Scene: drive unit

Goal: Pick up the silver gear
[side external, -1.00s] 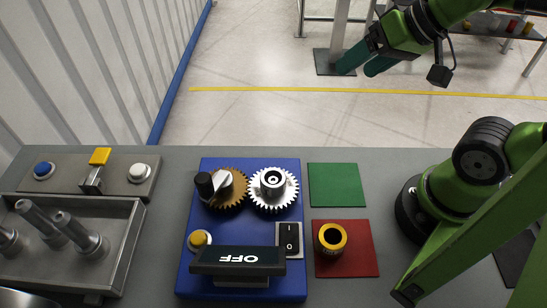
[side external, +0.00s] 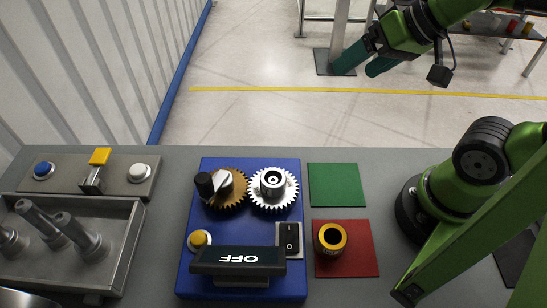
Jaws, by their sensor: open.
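The silver gear (side external: 272,203) sits on the blue drive unit base (side external: 190,268), at its upper right. Its teeth are beside the brown gear (side external: 231,203) on its left, and they appear to meet. A hub with a dark centre stands in the middle of the silver gear. My gripper (side external: 357,65) is at the upper right of the view, well away from the gear and raised. Its two dark green fingers are apart, with nothing between them.
A black OFF display (side external: 238,260) and a rocker switch (side external: 289,238) stand on the base. A green pad (side external: 336,185) is bare. A red pad (side external: 362,266) bears a yellow-and-black ring part (side external: 330,238). A metal tray (side external: 117,255) with pegs stands left.

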